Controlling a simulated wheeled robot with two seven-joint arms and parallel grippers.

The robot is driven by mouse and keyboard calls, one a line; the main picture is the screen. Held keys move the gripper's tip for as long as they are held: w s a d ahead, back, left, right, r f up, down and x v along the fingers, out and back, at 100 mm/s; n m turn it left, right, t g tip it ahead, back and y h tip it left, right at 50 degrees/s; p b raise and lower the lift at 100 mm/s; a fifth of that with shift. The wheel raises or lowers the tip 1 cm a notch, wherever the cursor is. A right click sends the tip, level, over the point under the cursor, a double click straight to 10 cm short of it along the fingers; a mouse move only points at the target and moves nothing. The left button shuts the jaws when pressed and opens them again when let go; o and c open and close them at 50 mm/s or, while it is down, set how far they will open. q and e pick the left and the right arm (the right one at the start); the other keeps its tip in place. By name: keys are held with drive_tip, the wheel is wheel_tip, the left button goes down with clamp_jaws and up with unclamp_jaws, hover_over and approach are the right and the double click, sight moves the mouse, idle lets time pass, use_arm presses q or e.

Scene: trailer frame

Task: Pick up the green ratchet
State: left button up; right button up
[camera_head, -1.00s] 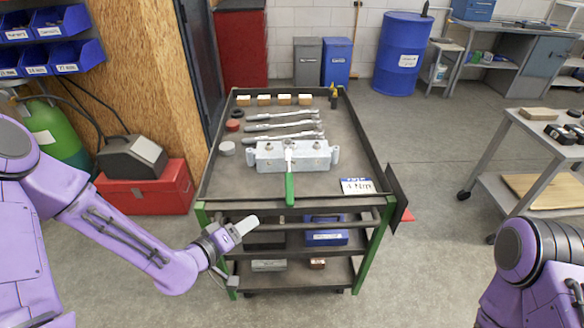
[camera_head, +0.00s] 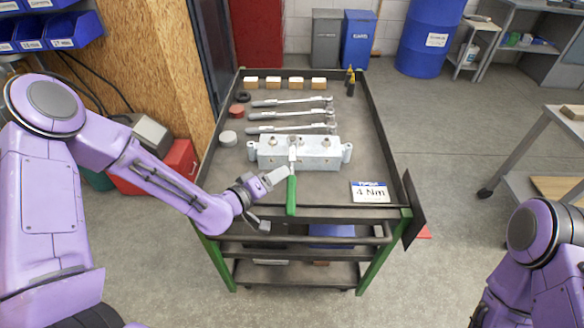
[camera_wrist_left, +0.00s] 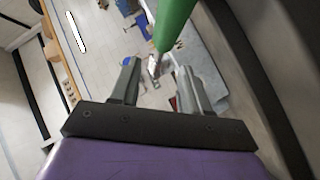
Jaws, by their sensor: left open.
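The green ratchet (camera_head: 291,194) has its metal head on the grey metal block (camera_head: 300,153), and its green handle points toward the front edge of the cart. In the left wrist view the green handle (camera_wrist_left: 174,24) shows large, beyond the fingertips and slightly right of the middle. My left gripper (camera_head: 268,200) is open and empty, just left of the handle near the cart's front edge. It also shows in the left wrist view (camera_wrist_left: 155,78), fingers apart. My right arm is at the lower right, with its gripper out of view.
The cart (camera_head: 230,172) has a raised rim. Several silver wrenches (camera_head: 292,115) lie behind the block. Round pieces (camera_head: 228,138) lie at the left, and wooden blocks (camera_head: 286,83) line the back.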

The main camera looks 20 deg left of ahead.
sight(292, 172)
use_arm(q)
drive_tip(key=p+x, duration=0.1)
drive_tip(key=x, duration=0.4)
drive_tip(key=shift+a+r, duration=0.1)
clamp_jaws()
drive_tip(key=shift+r, duration=0.1)
